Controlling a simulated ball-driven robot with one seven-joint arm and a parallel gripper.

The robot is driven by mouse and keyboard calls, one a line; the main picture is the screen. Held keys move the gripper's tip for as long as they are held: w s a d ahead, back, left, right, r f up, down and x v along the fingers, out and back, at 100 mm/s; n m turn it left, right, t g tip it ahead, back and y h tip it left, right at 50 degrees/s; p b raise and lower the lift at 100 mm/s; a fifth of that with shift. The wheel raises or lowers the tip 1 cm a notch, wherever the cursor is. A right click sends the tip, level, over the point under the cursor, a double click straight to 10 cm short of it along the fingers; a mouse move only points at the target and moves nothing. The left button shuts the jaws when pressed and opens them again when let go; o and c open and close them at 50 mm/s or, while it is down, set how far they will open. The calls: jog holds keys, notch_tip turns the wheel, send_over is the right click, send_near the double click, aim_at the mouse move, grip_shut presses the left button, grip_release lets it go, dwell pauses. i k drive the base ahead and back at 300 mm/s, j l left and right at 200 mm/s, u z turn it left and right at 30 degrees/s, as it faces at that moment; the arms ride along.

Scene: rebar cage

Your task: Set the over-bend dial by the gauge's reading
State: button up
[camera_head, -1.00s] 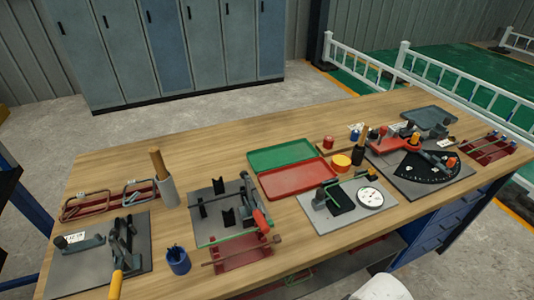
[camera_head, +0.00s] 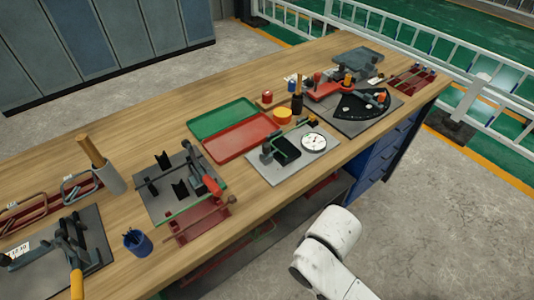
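The gauge (camera_head: 314,141) has a round white dial face and sits on a grey plate in the middle of the bench; its needle is too small to read. A black fan-shaped scale (camera_head: 362,105) with light marks, which looks like the over-bend dial, lies on a dark plate at the right part of the bench. An orange-red knob (camera_head: 382,97) stands on that scale. Its setting cannot be read. A white link of my arm shows at the bottom, in front of the bench. My gripper is not in view.
A green tray (camera_head: 222,117) and a red tray (camera_head: 236,138) lie left of the gauge.

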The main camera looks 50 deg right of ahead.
aim_at(309, 82)
jog(key=z, duration=1.45)
